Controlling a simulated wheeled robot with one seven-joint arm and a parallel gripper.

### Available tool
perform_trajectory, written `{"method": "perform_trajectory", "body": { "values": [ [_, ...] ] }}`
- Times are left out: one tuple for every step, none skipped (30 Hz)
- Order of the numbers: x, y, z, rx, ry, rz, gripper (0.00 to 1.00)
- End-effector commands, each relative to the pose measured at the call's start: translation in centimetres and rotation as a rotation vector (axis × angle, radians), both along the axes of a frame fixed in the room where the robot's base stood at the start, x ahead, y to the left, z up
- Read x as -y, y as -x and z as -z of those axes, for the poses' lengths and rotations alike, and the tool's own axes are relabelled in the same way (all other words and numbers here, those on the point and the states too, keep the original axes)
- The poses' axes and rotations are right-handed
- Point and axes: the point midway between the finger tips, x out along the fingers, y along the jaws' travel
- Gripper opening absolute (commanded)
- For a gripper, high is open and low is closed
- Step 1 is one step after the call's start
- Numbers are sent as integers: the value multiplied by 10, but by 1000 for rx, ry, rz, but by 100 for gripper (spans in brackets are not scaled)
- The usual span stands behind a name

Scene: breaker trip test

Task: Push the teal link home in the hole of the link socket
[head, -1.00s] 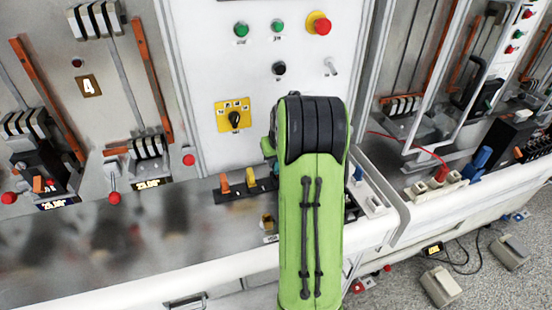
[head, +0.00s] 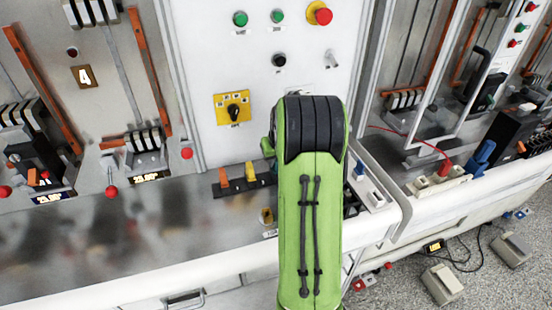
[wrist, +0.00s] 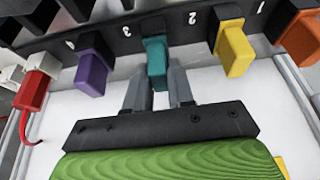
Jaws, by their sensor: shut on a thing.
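The teal link (wrist: 155,62) is in the middle of the wrist view. My gripper (wrist: 158,76) is shut on it, one grey finger on each side. The link's far end meets the black link socket (wrist: 190,25); I cannot tell how deep it sits in its hole. The socket carries the marks 3, 2 and 1. In the head view the socket (head: 236,187) shows only at its left part.
A purple link (wrist: 93,72) stands left of the teal one. A yellow link (wrist: 233,50) and an orange link (wrist: 300,38) stand to the right. A red plug (wrist: 33,92) with a cable is at far left. A yellow rotary switch (head: 234,110) is above the socket.

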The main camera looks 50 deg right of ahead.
Motion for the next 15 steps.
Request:
{"method": "perform_trajectory", "body": {
  "values": [
    [0, 0, 2, 0, 0, 0, 0],
    [0, 0, 3, 0, 0, 0, 0],
    [0, 0, 4, 0, 0, 0, 0],
    [0, 0, 5, 0, 0, 0, 0],
    [0, 0, 6, 0, 0, 0, 0],
    [0, 0, 5, 0, 0, 0, 29],
    [0, 0, 4, 0, 0, 0, 34],
    [0, 0, 4, 0, 0, 0, 38],
    [0, 0, 4, 0, 0, 0, 44],
    [0, 0, 4, 0, 0, 0, 49],
    [0, 0, 4, 0, 0, 0, 53],
    [0, 0, 4, 0, 0, 0, 53],
    [0, 0, 4, 0, 0, 0, 53],
    [0, 0, 4, 0, 0, 0, 53],
    [0, 0, 4, 0, 0, 0, 53]
  ]
}}
